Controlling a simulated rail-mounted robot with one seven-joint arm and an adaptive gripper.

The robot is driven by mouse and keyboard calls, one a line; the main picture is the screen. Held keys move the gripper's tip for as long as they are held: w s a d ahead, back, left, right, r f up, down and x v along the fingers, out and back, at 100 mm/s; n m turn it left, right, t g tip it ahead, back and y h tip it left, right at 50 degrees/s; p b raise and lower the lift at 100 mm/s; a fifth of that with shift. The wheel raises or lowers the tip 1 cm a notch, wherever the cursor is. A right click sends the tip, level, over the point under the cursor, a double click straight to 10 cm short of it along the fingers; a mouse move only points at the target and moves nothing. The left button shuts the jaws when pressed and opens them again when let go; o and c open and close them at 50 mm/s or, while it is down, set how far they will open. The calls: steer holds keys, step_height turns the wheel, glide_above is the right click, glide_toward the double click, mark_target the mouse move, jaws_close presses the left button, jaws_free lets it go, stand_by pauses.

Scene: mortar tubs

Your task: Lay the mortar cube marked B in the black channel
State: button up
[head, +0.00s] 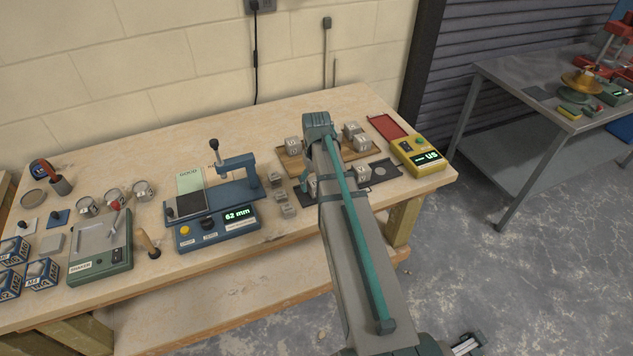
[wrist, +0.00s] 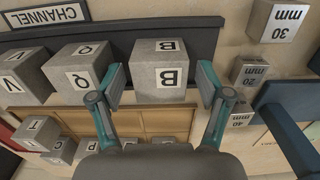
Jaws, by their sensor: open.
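The mortar cube marked B (wrist: 160,70) stands between the two fingers of my gripper (wrist: 162,85) in the wrist view, its letter upside down. My gripper is open, a finger at each side of the cube; whether they touch it I cannot tell. The black channel (wrist: 105,36), by its CHANNEL label, runs along B and the neighbouring cubes Q (wrist: 82,75) and V (wrist: 20,75). B appears to stand in the channel, in line with Q and a small gap from it. In the head view my arm hides my gripper and most of the channel (head: 386,170).
A brown tray (wrist: 150,118) with more lettered cubes lies alongside the channel. Steel gauge blocks marked 30 mm (wrist: 278,20), 20 mm (wrist: 249,71) and 40 mm (wrist: 239,112) stand beside it. A blue tester (head: 215,200) and a yellow device (head: 418,155) flank the area.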

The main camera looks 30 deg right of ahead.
steer(key=shift+r, duration=0.1)
step_height(320, 180, up, 12)
steer(key=b, duration=0.2)
stand_by(0.6)
